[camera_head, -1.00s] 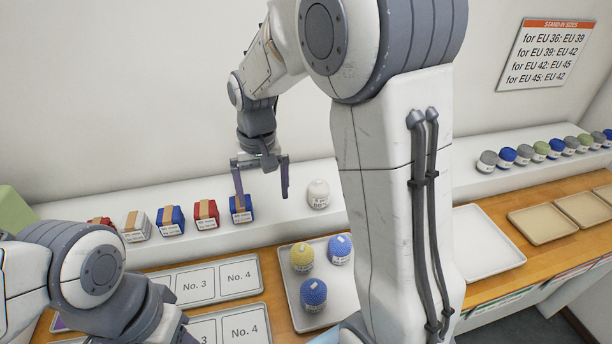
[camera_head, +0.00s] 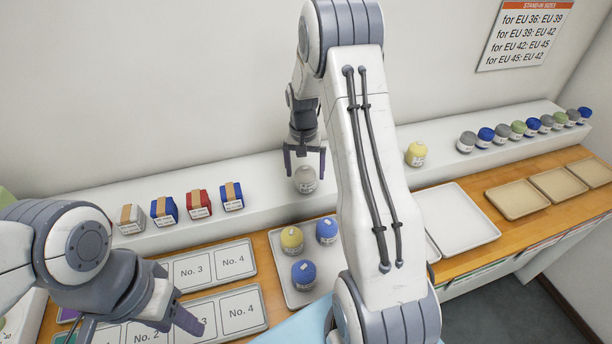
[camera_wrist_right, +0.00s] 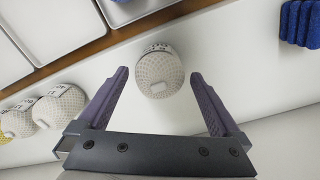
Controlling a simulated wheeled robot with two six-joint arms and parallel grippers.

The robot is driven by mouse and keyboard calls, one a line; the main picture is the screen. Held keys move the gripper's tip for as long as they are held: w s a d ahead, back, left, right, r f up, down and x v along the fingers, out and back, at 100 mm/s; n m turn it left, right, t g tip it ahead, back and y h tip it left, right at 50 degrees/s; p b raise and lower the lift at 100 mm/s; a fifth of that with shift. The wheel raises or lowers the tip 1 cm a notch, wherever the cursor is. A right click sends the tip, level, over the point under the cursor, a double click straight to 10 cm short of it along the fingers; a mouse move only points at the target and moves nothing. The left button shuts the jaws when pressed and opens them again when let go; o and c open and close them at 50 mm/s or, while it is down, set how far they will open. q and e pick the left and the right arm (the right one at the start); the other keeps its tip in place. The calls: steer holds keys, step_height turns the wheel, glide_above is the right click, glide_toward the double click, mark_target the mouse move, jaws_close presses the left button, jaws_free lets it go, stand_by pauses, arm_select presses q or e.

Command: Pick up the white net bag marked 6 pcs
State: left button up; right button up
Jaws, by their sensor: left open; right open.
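A white net bag (camera_head: 304,181), round with a small label band, stands on the white shelf in the head view. My right gripper (camera_head: 304,164) is open right over it, pointing down. In the right wrist view the white net bag (camera_wrist_right: 160,72) lies between and slightly beyond the open fingers (camera_wrist_right: 158,82), with a gap on both sides. Its label is too small to read. Two more white net bags (camera_wrist_right: 60,105) (camera_wrist_right: 17,122) stand to the left in that view. My left gripper (camera_head: 190,322) is open and empty at the lower left, over the numbered mats.
Red, blue and white banded bundles (camera_head: 198,203) stand left on the shelf (camera_head: 265,180). A tray (camera_head: 276,262) holds yellow and blue bags. A yellow bag (camera_head: 416,154) stands right of my arm, with a row of coloured bags (camera_head: 518,130) farther right. An empty tray (camera_head: 462,222) is on the counter.

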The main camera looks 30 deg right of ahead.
steer(key=shift+s+f, duration=0.1)
steer(key=shift+f, duration=1.25)
steer(key=c, duration=1.3)
